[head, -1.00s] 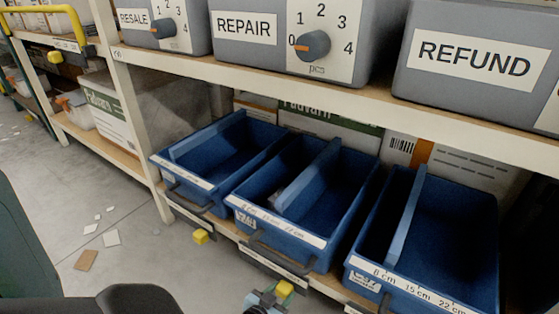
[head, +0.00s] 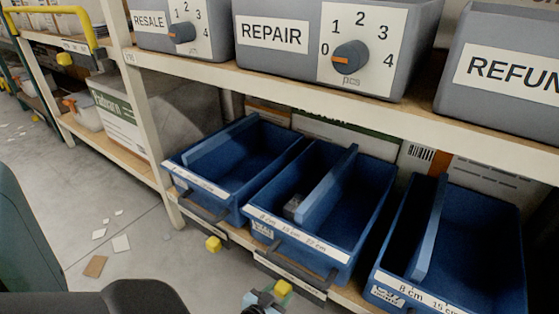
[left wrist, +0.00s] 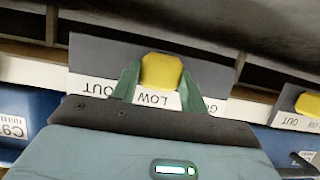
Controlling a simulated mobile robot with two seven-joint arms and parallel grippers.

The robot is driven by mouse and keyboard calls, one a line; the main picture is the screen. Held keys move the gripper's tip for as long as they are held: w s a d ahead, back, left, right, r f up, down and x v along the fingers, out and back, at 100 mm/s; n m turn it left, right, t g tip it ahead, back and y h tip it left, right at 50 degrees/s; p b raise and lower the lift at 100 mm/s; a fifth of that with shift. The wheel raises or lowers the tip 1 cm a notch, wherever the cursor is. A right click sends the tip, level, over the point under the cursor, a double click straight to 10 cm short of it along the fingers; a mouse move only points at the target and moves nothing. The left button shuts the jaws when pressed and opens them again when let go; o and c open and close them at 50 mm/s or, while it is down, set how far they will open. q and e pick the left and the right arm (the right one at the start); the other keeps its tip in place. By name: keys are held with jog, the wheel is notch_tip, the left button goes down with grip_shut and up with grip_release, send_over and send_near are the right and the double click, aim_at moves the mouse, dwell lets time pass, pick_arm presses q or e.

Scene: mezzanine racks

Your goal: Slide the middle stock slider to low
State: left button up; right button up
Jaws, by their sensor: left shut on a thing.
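The middle stock slider has a yellow knob (head: 283,288) below the middle blue bin in the head view. In the left wrist view the knob (left wrist: 162,71) stands at the LOW mark of an upside-down label strip (left wrist: 100,88), with OUT to its left and a partly hidden word starting with G to its right. My left gripper (head: 271,296) has its green fingers on both sides of the knob and is shut on it; the fingers also show in the left wrist view (left wrist: 160,88). My right gripper is not in view.
Another slider's yellow knob (head: 213,243) sits below the left blue bin (head: 208,184). The middle bin (head: 300,239) has a dark handle bar (head: 293,268) close above the gripped knob. Grey dial boxes (head: 300,40) stand on the shelf above.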

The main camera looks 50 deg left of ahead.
pick_arm(q)
jog(key=o, duration=1.3)
jog(key=shift+o, duration=0.4)
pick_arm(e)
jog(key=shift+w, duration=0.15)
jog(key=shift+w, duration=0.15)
pick_arm(q)
jog(key=shift+s, duration=0.1)
jog(key=shift+s+d+r, duration=0.1)
jog(key=shift+s+r, duration=0.05)
jog(key=shift+s, duration=0.1)
jog(key=p+v, duration=0.3)
jog(key=v, duration=0.4)
jog(key=shift+p, duration=0.4)
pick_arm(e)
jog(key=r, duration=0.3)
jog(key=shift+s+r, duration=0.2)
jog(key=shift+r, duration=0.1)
